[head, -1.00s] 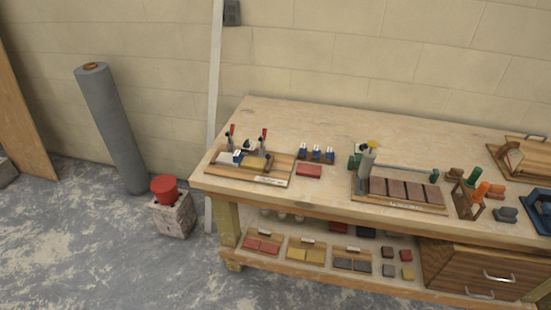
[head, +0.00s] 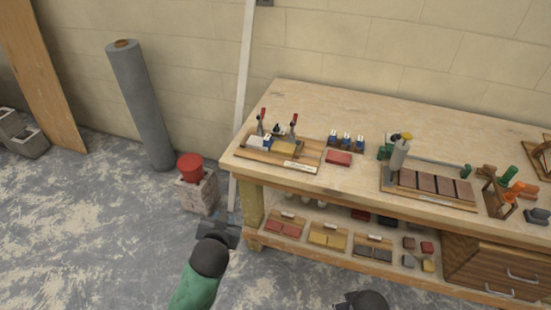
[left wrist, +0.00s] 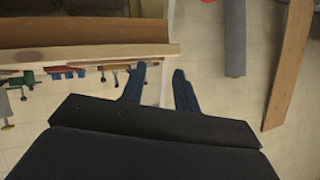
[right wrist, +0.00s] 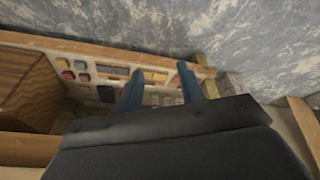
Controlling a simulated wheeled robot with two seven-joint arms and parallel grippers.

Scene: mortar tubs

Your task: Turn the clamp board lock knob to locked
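The clamp board (head: 278,151) lies at the left end of the workbench in the head view, with two red-handled clamps and blue-and-white and tan pieces on it. Its lock knob is too small to make out. My left gripper (head: 232,225) is low in front of the bench's left leg, well below the board. In the left wrist view its two fingers (left wrist: 160,75) are apart with nothing between them. My right gripper shows in the right wrist view (right wrist: 160,80) with its fingers apart and empty. In the head view only a dark part of the right arm (head: 362,301) shows.
The workbench (head: 400,125) has a front edge and a lower shelf with trays of coloured blocks. A tile board (head: 430,203) lies right of the clamp board.

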